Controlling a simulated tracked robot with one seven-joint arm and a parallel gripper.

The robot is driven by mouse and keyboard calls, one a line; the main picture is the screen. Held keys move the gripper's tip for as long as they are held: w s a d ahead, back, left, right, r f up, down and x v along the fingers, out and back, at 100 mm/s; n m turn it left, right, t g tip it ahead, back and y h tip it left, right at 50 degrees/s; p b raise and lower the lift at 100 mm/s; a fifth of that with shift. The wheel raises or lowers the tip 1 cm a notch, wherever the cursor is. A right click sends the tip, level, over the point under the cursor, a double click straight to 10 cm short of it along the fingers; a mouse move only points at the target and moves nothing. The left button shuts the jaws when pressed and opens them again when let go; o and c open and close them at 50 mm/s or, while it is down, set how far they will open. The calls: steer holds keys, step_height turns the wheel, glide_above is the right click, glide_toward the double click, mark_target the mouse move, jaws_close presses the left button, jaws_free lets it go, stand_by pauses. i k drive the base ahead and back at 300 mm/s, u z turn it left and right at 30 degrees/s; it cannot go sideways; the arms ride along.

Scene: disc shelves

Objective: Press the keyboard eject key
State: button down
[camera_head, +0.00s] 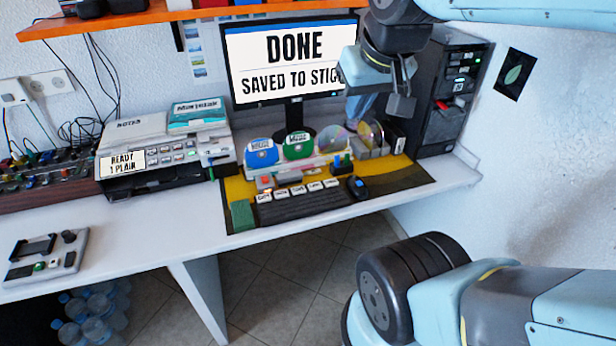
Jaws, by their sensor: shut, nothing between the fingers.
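The black keyboard (305,208) lies on the desk's yellow and dark mat. A row of several white labelled keys (298,190) runs along its back edge. Their lettering is too small to read, so I cannot tell which is the eject key. The monitor (288,62) reads "DONE" and "SAVED TO STICK", with its right edge covered by my arm. My gripper (401,104) hangs at the upper right, in front of the computer tower. It is shut and empty, well above and to the right of the keyboard, apart from it.
A black mouse (357,187) lies right of the keyboard and a green block (242,214) left of it. Blue and green labelled items (298,146) and shiny discs (370,135) stand behind. The computer tower (450,95) is at right, a printer (160,158) at left.

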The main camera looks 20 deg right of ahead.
mark_target(314, 186)
steer(key=z, duration=1.3)
steer(key=k, duration=1.55)
steer(key=u, duration=0.75)
steer(key=i, duration=1)
steer(key=z, duration=0.05)
